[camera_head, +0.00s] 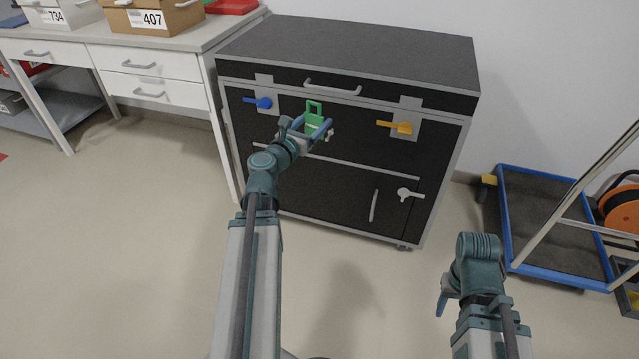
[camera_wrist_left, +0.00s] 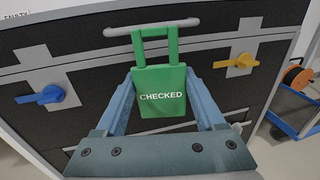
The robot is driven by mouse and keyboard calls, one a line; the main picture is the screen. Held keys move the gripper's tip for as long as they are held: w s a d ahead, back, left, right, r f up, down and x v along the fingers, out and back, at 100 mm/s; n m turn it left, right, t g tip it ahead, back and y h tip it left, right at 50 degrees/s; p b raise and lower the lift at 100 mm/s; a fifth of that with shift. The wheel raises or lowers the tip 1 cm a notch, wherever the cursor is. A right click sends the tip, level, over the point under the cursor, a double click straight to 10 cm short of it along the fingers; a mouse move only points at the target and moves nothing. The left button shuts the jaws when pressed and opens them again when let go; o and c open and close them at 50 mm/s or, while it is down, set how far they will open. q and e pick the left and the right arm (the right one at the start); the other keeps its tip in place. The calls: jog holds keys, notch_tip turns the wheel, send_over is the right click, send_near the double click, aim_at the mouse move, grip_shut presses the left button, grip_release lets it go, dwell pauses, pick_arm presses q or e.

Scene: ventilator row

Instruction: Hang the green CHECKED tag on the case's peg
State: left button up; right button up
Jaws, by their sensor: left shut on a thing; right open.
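The green CHECKED tag (camera_head: 314,121) is upright in front of the case (camera_head: 350,45), a black box with grey edges. Its text reads clearly in the left wrist view (camera_wrist_left: 160,91). My left gripper (camera_head: 318,132) is shut on the tag's sides. The tag's square loop points up; in the left wrist view its top overlaps the case's grey bar handle (camera_wrist_left: 195,24). I cannot tell whether they touch. I cannot make out a plain peg with certainty; a pale lever-like fitting (camera_head: 408,194) is on the lower right front. My right gripper (camera_head: 444,298) is open and empty, low at right.
A blue latch (camera_head: 262,102) and a yellow latch (camera_head: 398,127) stick out of the case front on either side of the tag. A drawer bench (camera_head: 150,75) stands at left, a blue-edged cart (camera_head: 545,210) at right. The floor in front is clear.

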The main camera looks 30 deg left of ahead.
pick_arm(q)
jog(key=h+b, duration=0.1)
jog(key=b, duration=1.1)
send_near(334, 141)
jog(key=shift+m, duration=0.4)
jog(key=s+d, duration=0.1)
jog(key=s+r, duration=0.1)
jog(key=s+d, duration=0.1)
jog(key=shift+d+r, duration=0.25)
jog(key=shift+d, duration=0.1)
jog(key=shift+w+p, duration=0.2)
jog(key=shift+p, duration=0.1)
jog(key=shift+w+a+f+b, duration=0.1)
jog(key=shift+w+a, duration=0.25)
jog(key=shift+w, duration=0.95)
jog(key=shift+w+a+f+b, duration=0.15)
jog(key=shift+w+a, duration=0.2)
jog(key=shift+w, duration=1)
jog(key=shift+w+a+f+b, duration=0.1)
jog(key=shift+w+a, duration=0.25)
jog(key=shift+w, duration=0.95)
jog(key=shift+w+a+f+b, duration=0.15)
jog(key=shift+w+f+b, duration=0.15)
jog(key=shift+w+b, duration=0.25)
jog(key=shift+w, duration=0.3)
jog(key=o, duration=1.3)
jog(key=s, duration=1.4)
jog(key=shift+s+a, duration=0.1)
jog(key=shift+s, duration=0.3)
